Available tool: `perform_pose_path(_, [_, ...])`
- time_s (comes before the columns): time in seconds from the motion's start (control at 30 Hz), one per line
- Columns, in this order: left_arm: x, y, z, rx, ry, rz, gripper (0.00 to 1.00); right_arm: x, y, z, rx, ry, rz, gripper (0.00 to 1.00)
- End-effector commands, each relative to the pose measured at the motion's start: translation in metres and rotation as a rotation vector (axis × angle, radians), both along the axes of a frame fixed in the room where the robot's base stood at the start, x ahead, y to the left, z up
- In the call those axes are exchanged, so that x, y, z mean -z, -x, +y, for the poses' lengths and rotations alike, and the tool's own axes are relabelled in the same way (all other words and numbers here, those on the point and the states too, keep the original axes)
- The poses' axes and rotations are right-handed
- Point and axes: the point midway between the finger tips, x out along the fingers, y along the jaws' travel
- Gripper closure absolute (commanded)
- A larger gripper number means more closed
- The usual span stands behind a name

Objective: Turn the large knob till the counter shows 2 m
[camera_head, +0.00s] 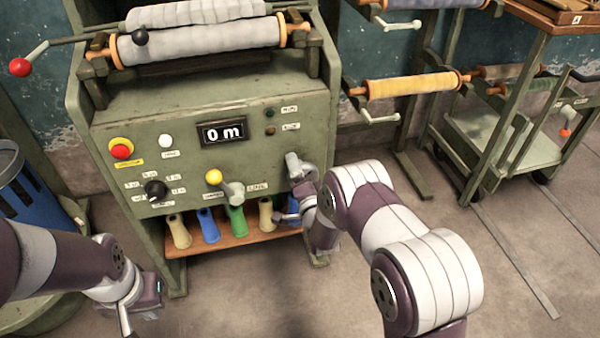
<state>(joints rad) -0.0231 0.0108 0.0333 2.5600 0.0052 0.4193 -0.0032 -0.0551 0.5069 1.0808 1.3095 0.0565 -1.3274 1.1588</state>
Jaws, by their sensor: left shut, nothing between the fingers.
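The counter (222,132) on the green machine's front panel reads 0 m. A round black knob (156,190) sits at the panel's lower left with small labels around it. Two grey handle-like controls stick out of the panel, one at lower middle (232,193) and one at the right (298,166). I cannot tell for sure which control is the large knob. My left gripper (126,322) is shut and empty at the lower left, below and apart from the panel. My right gripper (284,218) is by the panel's lower right, in front of the shelf; its finger gap is unclear.
The panel also has a red button (121,151), a white button (165,141) and a yellow button (214,177). Several coloured spools (208,225) stand on a shelf below. A fabric roll (200,40) lies on top. A blue bin (35,195) stands left. Floor in front is clear.

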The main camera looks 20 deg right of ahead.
Motion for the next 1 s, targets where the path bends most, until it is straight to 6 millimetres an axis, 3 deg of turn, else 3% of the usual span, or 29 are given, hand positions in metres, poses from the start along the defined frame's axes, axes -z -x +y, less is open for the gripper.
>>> perform_pose_path(0.4, [0.000, 0.000, 0.000, 0.000, 0.000, 0.000, 1.00, 0.002, 0.001, 0.000, 0.000, -0.007, 0.005, 0.39])
perform_pose_path(0.43, [0.000, 0.000, 0.000, 0.000, 0.000, 0.000, 1.00, 0.002, 0.001, 0.000, 0.000, -0.007, 0.005, 0.06])
perform_pose_path(0.47, [0.000, 0.000, 0.000, 0.000, 0.000, 0.000, 1.00, 0.002, 0.001, 0.000, 0.000, -0.007, 0.004, 0.00])
perform_pose_path(0.7, [-0.001, 0.000, 0.000, 0.000, 0.000, 0.000, 1.00, 0.001, 0.002, 0.000, 0.000, -0.006, 0.003, 0.00])
perform_pose_path(0.83, [-0.011, 0.000, 0.000, 0.000, 0.000, 0.000, 1.00, -0.002, 0.022, 0.000, 0.000, -0.006, 0.005, 0.00])
perform_pose_path(1.0, [-0.026, 0.000, 0.000, 0.000, 0.000, 0.000, 1.00, -0.003, 0.070, 0.000, -0.001, -0.006, 0.008, 0.00])
